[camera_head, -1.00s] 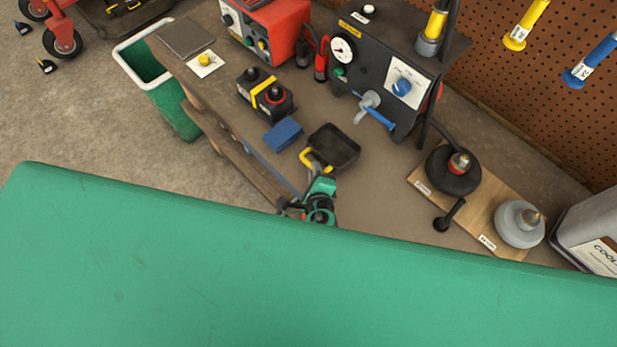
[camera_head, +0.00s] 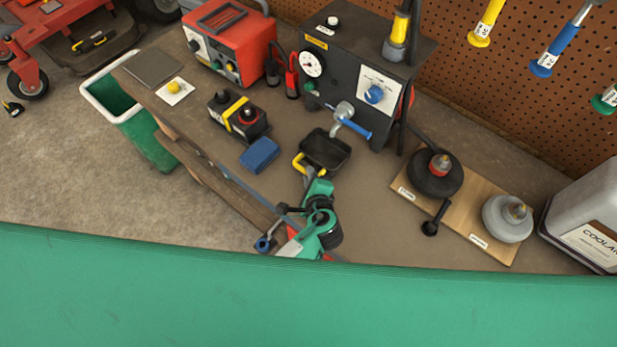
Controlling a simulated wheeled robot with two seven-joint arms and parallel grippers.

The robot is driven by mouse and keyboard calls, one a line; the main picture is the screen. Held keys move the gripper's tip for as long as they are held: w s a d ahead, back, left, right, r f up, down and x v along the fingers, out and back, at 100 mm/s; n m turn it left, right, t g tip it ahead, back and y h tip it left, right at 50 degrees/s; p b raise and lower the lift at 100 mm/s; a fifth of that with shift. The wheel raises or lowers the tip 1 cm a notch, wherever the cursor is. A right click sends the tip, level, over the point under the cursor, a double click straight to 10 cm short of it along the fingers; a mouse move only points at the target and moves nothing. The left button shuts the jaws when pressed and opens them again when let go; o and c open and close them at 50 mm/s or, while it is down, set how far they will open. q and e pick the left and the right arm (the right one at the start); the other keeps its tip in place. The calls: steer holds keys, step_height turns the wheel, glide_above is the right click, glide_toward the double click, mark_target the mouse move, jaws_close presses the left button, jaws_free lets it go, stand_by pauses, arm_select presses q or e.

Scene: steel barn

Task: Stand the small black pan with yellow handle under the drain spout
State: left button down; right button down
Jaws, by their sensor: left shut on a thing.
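The small black pan (camera_head: 325,152) with a yellow handle (camera_head: 299,164) is at mid-bench, its open side up. My left gripper (camera_head: 304,176) is shut on the yellow handle; the exact finger contact is small and partly hidden. The drain spout (camera_head: 343,111) is a grey metal tap with a blue lever on the front of the black machine (camera_head: 345,80). The pan's far right rim is just below the spout in the picture, and most of the pan is left of and in front of it. Whether the pan touches the bench is unclear. My right gripper is not in view.
A blue block (camera_head: 259,154) and a black battery with a yellow strap (camera_head: 251,124) lie left of the pan. A wooden board (camera_head: 465,215) with a black and a grey container is at right. A coolant jug (camera_head: 588,225) stands farther right. Bare bench lies between pan and board.

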arm_select(q)
steer(key=shift+f, duration=0.1)
stand_by(0.3)
steer(key=c, duration=1.4)
jaws_free()
steer(key=shift+o, duration=0.3)
steer(key=shift+s+f, duration=0.1)
steer(key=shift+s+d, duration=0.15)
steer(key=shift+s, duration=0.3)
steer(key=b+v, duration=0.1)
steer(key=v, duration=0.3)
steer(key=b+v, duration=0.1)
steer(key=v, duration=0.3)
steer(key=b+v, duration=0.1)
steer(key=v, duration=0.4)
steer(key=shift+w+r+b, duration=0.2)
steer(key=shift+r+b, duration=0.1)
steer(key=shift+b, duration=0.05)
